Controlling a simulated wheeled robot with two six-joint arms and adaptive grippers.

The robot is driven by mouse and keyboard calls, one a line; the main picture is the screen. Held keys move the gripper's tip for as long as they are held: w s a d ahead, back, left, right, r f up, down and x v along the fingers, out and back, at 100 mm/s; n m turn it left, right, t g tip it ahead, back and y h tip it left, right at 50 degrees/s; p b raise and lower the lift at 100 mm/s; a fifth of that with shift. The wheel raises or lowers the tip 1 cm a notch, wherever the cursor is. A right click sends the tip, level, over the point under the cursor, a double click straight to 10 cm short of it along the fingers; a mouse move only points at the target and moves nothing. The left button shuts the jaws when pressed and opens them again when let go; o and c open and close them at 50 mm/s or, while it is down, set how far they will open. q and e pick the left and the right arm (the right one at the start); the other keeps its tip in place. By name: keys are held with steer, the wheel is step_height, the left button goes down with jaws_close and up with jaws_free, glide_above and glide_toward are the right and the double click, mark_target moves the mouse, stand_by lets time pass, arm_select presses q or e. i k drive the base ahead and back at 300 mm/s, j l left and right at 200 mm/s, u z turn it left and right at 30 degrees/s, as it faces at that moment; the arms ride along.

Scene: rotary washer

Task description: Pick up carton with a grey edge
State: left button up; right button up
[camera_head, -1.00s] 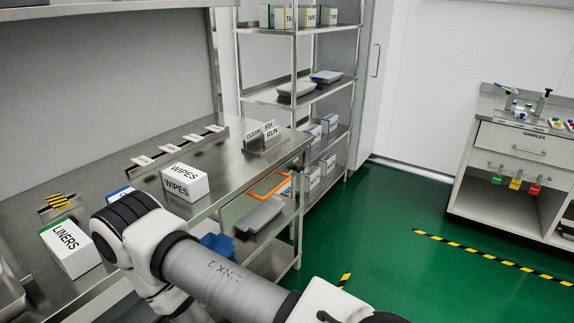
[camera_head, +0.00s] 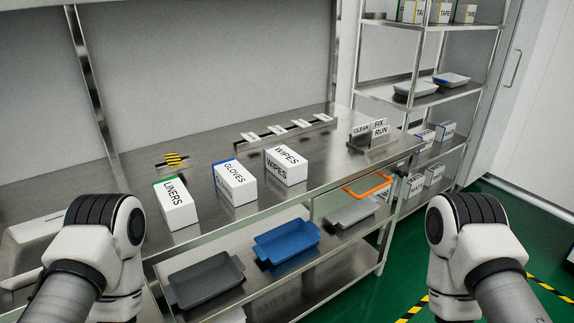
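Three white cartons stand in a row on the steel bench. The WIPES carton (camera_head: 286,166) is the right one. It shows no bright colour band, and its edge looks pale or grey, too small to be sure. The GLOVES carton (camera_head: 235,183) in the middle has a blue edge. The LINERS carton (camera_head: 175,205) at the left has a green edge. My two arms show at the lower left and lower right, in front of the bench. Both grippers are out of the picture, so whether they hold anything cannot be seen.
The steel bench (camera_head: 330,163) has a sign holder (camera_head: 374,136) at its right end and a label rail (camera_head: 285,129) behind the cartons. A grey tray (camera_head: 205,280), blue tray (camera_head: 287,241) and light grey tray (camera_head: 352,212) sit on the shelf below. A rack stands at right.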

mark_target(288, 166)
steer(key=i+l+u, duration=0.1)
steer(key=l, duration=0.25)
steer(key=i+l, duration=0.2)
steer(key=l, duration=0.15)
steer(key=i+l+u, duration=0.15)
steer(key=l, duration=0.2)
steer(key=i+l, duration=0.1)
steer(key=l, duration=0.25)
steer(key=u, duration=0.05)
